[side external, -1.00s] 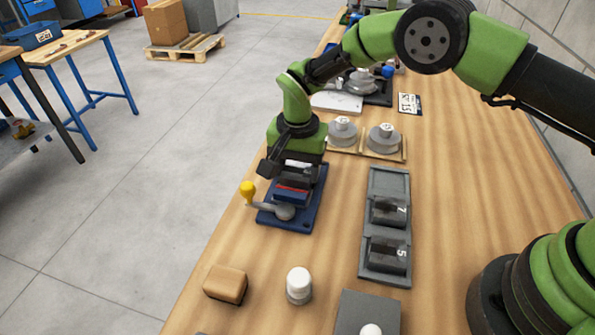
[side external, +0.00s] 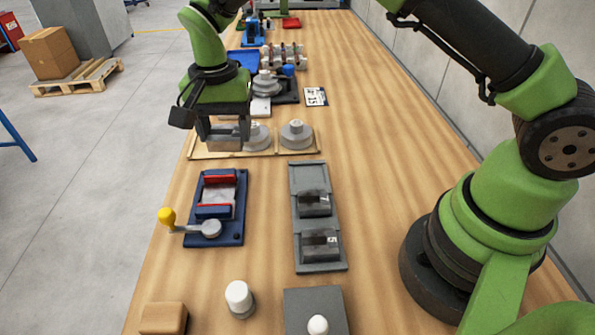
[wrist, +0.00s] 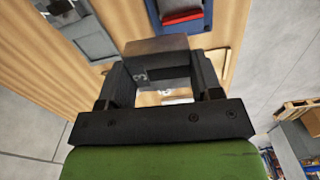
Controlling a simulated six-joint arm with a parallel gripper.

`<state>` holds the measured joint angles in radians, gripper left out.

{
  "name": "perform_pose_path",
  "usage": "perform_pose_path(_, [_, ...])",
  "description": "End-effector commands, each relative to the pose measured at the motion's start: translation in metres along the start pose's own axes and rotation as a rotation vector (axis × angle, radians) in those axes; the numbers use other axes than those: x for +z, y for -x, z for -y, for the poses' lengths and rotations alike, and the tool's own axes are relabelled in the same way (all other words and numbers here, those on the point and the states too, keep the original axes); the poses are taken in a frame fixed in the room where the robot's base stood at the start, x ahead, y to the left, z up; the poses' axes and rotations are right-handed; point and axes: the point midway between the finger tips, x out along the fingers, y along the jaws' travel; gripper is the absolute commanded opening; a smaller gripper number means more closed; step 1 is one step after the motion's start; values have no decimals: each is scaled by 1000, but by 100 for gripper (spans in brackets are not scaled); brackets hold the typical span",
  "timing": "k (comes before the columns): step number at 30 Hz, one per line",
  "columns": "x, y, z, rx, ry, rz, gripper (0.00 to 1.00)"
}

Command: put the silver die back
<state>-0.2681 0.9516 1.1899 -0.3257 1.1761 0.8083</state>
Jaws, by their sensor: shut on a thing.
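My gripper (side external: 223,136) is shut on a grey metal die (side external: 222,145), held over the left part of the wooden tray. In the wrist view the die (wrist: 155,50) sits between my fingertips (wrist: 158,75), with a dark recess and a mark like "3". The grey die rack (side external: 307,258) holds two dark grey dies, marked 7 (side external: 314,204) and 5 (side external: 320,244); its far end looks bare. Whether the held die touches the tray cannot be told.
The blue clamp (side external: 233,238) with red jaws and a yellow-knobbed lever (side external: 168,217) stands nearer. Round grey pieces (side external: 297,133) sit on the wooden tray (side external: 285,154). A white-capped jar (side external: 239,297) and a wooden block (side external: 163,318) are in front. Bare table lies right of the rack.

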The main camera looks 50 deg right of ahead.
Motion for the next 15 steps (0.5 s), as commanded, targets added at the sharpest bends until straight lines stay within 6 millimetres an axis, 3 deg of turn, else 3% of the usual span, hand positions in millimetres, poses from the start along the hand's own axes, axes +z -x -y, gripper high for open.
perform_pose_path(6, [-32,0,-65,1,-150,-1,20])
perform_pose_path(12, [-40,-1,-115,-3,-262,-1,20])
perform_pose_path(15, [-41,-2,-130,-4,-295,-1,20])
